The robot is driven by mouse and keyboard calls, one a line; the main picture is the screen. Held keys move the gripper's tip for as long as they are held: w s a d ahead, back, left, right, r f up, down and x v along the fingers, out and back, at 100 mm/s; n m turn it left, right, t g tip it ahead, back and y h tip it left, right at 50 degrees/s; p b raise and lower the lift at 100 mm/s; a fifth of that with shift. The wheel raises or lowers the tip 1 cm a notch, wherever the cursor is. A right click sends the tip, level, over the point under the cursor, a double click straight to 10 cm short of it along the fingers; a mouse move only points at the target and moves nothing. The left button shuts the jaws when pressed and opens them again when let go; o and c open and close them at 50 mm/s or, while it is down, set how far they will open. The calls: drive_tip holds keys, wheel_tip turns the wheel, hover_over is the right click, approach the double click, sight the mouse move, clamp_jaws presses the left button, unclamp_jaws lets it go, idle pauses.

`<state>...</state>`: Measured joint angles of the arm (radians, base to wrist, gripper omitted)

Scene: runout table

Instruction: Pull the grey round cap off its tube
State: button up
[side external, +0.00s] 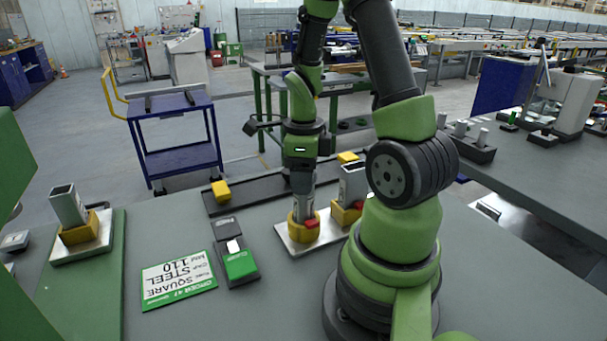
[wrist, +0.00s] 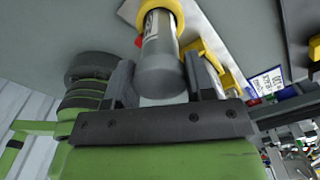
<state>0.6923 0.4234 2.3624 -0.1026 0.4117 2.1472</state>
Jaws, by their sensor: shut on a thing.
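My gripper (side external: 302,176) points down over a round steel tube (side external: 303,207), which stands upright in a yellow holder with a red part. In the wrist view, the grey round cap (wrist: 161,77) sits on the end of the tube (wrist: 160,38), with one dark finger of my gripper (wrist: 162,72) on each side. My gripper is shut on the cap. The cap appears seated on the tube, with no clear gap between them. In the side view the cap is hidden by the fingers.
A square tube (side external: 353,182) in another yellow holder stands close to the right, on the same metal plate (side external: 292,246). A third holder (side external: 79,230) stands at the left. An order card (side external: 178,278) and a green-black box (side external: 238,262) lie in front. A dark rail with yellow blocks (side external: 220,191) runs behind.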

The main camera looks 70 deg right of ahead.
drive_tip(key=shift+c, duration=0.8)
drive_tip(key=shift+r, duration=2.5)
drive_tip(key=shift+w, duration=0.1)
